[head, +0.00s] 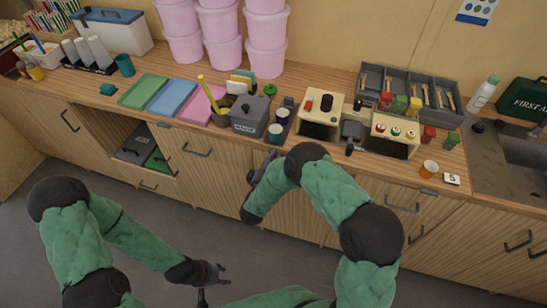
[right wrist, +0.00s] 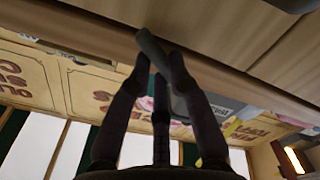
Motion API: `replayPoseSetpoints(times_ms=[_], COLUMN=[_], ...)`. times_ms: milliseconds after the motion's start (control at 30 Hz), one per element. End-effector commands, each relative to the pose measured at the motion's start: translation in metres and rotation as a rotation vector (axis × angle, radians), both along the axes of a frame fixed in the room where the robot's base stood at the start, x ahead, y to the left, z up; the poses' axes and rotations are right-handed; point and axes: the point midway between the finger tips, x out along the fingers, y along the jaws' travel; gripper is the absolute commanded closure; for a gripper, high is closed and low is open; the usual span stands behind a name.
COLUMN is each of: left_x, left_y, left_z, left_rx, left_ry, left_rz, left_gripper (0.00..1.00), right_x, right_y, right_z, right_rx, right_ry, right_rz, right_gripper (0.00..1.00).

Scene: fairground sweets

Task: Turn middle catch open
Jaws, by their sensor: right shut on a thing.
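The middle catch, a small grey bar (right wrist: 152,48), shows between the fingertips in the right wrist view, by the wooden cabinet front. It slants there. My right gripper (head: 264,164) is at the cabinet front just below the counter edge in the head view and is shut on this bar (right wrist: 160,58). The gripper and arm mostly hide the catch in the head view. Two similar grey catches show under the counter edge, one to the left (head: 165,126) and one to the right (head: 430,191). My left gripper (head: 218,280) is open and empty, low over the floor.
The wooden counter carries pink tubs (head: 222,55), coloured boards (head: 172,97), a grey box (head: 250,114), a cream stand (head: 321,116) and a grey divided tray (head: 410,92). Cabinet handles (head: 197,150) stick out below. The floor is clear.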

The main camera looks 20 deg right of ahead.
Motion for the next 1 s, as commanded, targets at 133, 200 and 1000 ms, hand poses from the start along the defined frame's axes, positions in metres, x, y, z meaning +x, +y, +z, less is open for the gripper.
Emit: replayPoseSetpoints(times_ms=[133,200,1000], left_x=[0.0,0.0,0.0], left_y=[0.0,0.0,0.0], left_z=[0.006,0.008,0.021], left_rx=[0.0,0.0,0.0], left_ry=[0.0,0.0,0.0], left_rz=[0.0,0.0,0.0], left_gripper=[0.6,0.6,0.6], right_x=[-0.001,0.0,0.0], right_y=[0.0,0.0,0.001], right_z=[0.002,0.003,0.006], right_rx=[-0.115,-0.169,-0.516], right_ry=[0.08,0.116,0.351], right_rz=[0.001,0.001,0.002], right_gripper=[1.0,1.0,1.0])
